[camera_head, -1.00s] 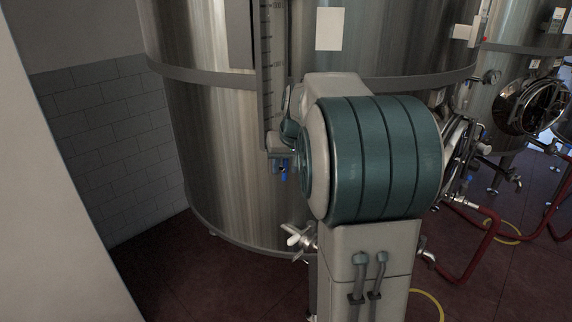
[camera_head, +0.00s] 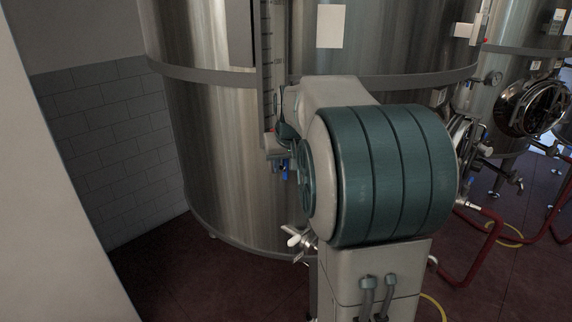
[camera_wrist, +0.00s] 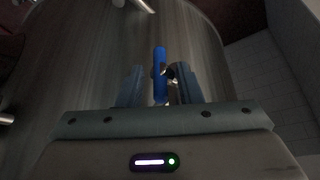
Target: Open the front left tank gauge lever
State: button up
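The front left tank (camera_head: 215,130) is a large steel cylinder with a vertical gauge strip (camera_head: 267,60) on its front. The blue gauge lever (camera_head: 284,174) hangs at the foot of the strip in the head view. In the wrist view the blue lever (camera_wrist: 160,75) stands between the two fingers of my gripper (camera_wrist: 160,88). The fingers are apart, with a gap visible on both sides of the lever. A dark round fitting (camera_wrist: 178,70) sits beside the lever. My arm hides part of the tank and most of the gripper in the head view.
A valve with a white handle (camera_head: 296,240) sticks out low on the tank. More tanks (camera_head: 520,80) stand at the right, with red pipes (camera_head: 485,245) and a yellow hose near the floor. A tiled wall (camera_head: 100,150) is at the left.

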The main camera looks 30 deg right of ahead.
jog(key=shift+r, duration=0.15)
jog(key=v, duration=1.3)
jog(key=shift+s+r+b, duration=0.2)
jog(key=shift+r+b, duration=0.05)
jog(key=shift+b, duration=0.05)
jog(key=s+a+f+n+g, duration=0.1)
jog(key=s+a+f, duration=0.6)
jog(key=s+f, duration=0.3)
jog(key=s+a+f+n+g+y, duration=0.1)
jog(key=s+a+f, duration=0.6)
jog(key=s+f, duration=0.2)
notch_tip(320, 180, down, 2)
jog(key=shift+s+f+n, duration=0.1)
jog(key=shift+s+n, duration=0.3)
jog(key=shift+a, duration=0.15)
